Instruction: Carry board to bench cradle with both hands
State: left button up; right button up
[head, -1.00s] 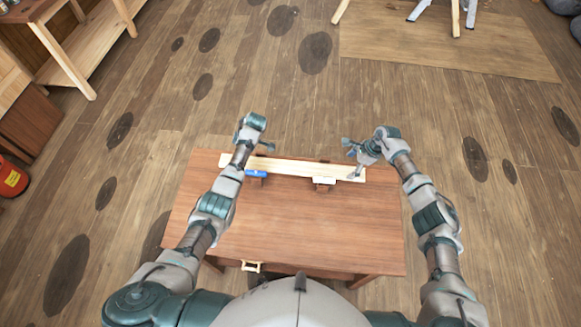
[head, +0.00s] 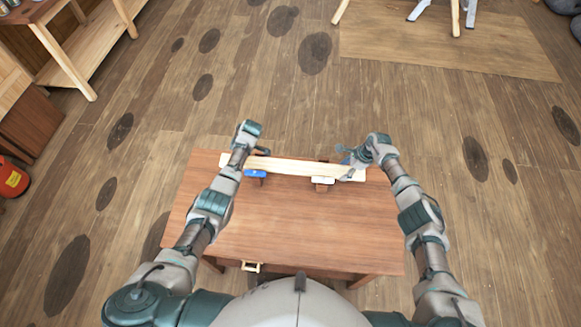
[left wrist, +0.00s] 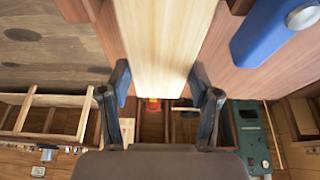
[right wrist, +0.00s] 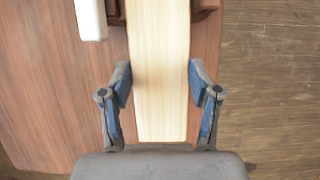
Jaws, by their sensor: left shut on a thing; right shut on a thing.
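A long pale wooden board (head: 290,168) lies crosswise over the far part of the brown bench (head: 290,225). My left gripper (left wrist: 160,78) is shut on the board's left end, with a finger on each side; my arm partly hides this in the head view. My right gripper (right wrist: 160,85) is shut on the board's right end, which shows between its fingers. Dark brown supports stand at the board, with a blue block (head: 256,174) and a white block (head: 322,181) at its near side. I cannot tell whether the board rests on the supports or hangs just above them.
The near half of the bench top is clear. A wooden shelf unit (head: 88,52) stands at the far left, with a red canister (head: 12,180) below it at the left edge. Stand legs (head: 456,18) show at the far right on a wooden floor panel (head: 450,50).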

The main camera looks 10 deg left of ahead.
pick_arm(q)
jog(key=shift+d, duration=0.15)
pick_arm(e)
jog(key=shift+d, duration=0.15)
pick_arm(q)
jog(key=shift+r, duration=0.1)
